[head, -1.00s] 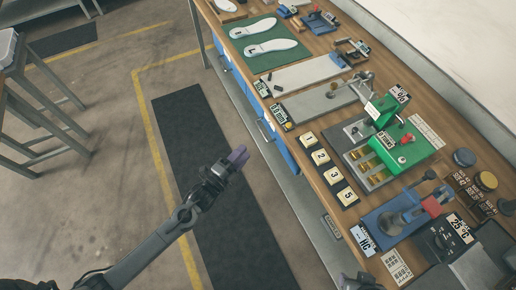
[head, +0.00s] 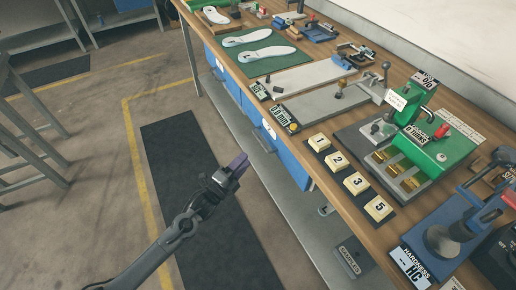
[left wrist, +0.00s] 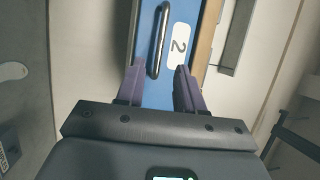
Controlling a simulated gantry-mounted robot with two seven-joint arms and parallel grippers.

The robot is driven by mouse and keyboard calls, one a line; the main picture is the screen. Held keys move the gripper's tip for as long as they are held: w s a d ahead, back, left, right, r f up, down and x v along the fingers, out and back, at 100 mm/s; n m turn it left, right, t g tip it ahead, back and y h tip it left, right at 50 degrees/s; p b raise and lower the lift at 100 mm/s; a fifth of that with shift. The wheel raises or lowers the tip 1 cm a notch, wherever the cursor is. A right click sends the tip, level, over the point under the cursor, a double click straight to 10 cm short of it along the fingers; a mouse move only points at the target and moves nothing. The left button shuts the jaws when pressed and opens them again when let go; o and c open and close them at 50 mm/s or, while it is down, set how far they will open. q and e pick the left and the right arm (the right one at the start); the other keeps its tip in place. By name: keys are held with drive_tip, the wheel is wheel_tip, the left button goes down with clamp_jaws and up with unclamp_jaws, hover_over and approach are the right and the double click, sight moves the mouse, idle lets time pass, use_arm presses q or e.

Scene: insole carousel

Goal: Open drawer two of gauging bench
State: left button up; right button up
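The gauging bench (head: 330,208) runs diagonally across the head view, with blue drawers under its wooden top. Drawer two (left wrist: 179,15) shows in the left wrist view as a blue front with a white label "2" (left wrist: 178,46) and a metal bar handle (left wrist: 158,42). The drawer looks shut. My left gripper (head: 240,165) is open and empty, its purple fingers (left wrist: 160,85) pointing at the drawer front. The handle lies ahead of the gap between the fingers, nearer the left finger, and nothing is gripped.
On the bench top are numbered yellow blocks (head: 338,160), a green gauge (head: 435,150), a blue hardness tester (head: 450,235) and white insoles on a green mat (head: 250,67). A dark floor mat (head: 165,160) lies before the bench. The floor there is clear.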

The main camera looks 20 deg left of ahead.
use_arm(q)
drive_tip(key=b+x, duration=0.2)
drive_tip(key=x, duration=0.7)
drive_tip(key=shift+b, duration=0.4)
clamp_jaws()
